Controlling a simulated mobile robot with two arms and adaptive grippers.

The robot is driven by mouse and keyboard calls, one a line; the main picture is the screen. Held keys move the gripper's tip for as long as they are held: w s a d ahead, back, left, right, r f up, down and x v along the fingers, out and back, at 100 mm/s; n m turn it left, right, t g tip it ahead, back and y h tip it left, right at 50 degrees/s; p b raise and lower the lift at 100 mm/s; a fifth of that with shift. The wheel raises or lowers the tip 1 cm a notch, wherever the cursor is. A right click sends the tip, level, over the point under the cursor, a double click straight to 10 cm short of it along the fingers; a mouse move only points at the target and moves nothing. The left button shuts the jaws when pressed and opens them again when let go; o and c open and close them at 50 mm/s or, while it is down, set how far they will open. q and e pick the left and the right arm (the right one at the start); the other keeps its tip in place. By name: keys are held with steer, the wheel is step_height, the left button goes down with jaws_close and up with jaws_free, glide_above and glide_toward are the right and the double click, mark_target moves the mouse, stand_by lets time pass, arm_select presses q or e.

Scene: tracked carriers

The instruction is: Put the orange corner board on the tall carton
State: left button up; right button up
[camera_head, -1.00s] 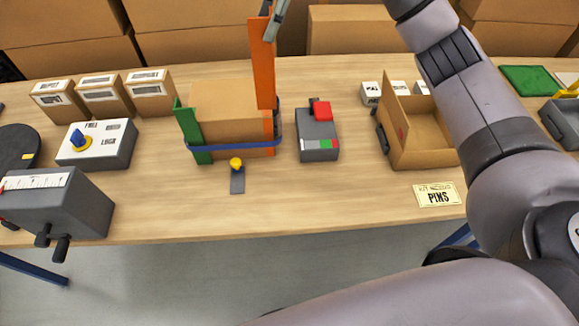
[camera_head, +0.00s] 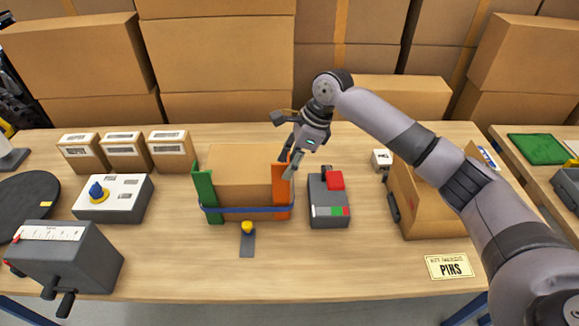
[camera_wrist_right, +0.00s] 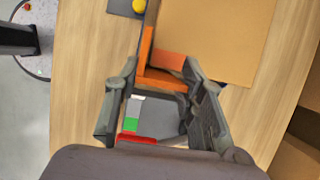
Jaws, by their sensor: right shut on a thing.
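The tall carton (camera_head: 240,165) stands mid-table, with a green corner board (camera_head: 206,193) at its front left corner. A blue strap (camera_head: 243,210) runs around the front. The orange corner board (camera_head: 283,197) stands upright at the carton's front right corner; the strap seems to cross its lower part. My right gripper (camera_head: 291,166) is shut on the top of the orange board, above the corner. In the right wrist view, the orange board (camera_wrist_right: 160,78) shows as an L between the fingers, beside the carton (camera_wrist_right: 225,40). My left gripper is out of view.
A grey device with a red button (camera_head: 329,200) stands just right of the carton. A yellow knob on a grey plate (camera_head: 247,230) lies in front. An open box (camera_head: 428,205) is further right, under my right arm. Several small cartons (camera_head: 123,150) stand left.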

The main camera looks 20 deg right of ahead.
step_height(320, 180, down, 2)
steer(key=shift+f, duration=0.1)
steer(key=o, duration=1.3)
steer(key=shift+c, duration=0.2)
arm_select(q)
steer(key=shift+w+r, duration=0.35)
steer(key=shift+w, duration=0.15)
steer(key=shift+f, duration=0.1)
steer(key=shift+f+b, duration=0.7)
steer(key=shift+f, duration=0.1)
arm_select(e)
steer(key=v, duration=1.2)
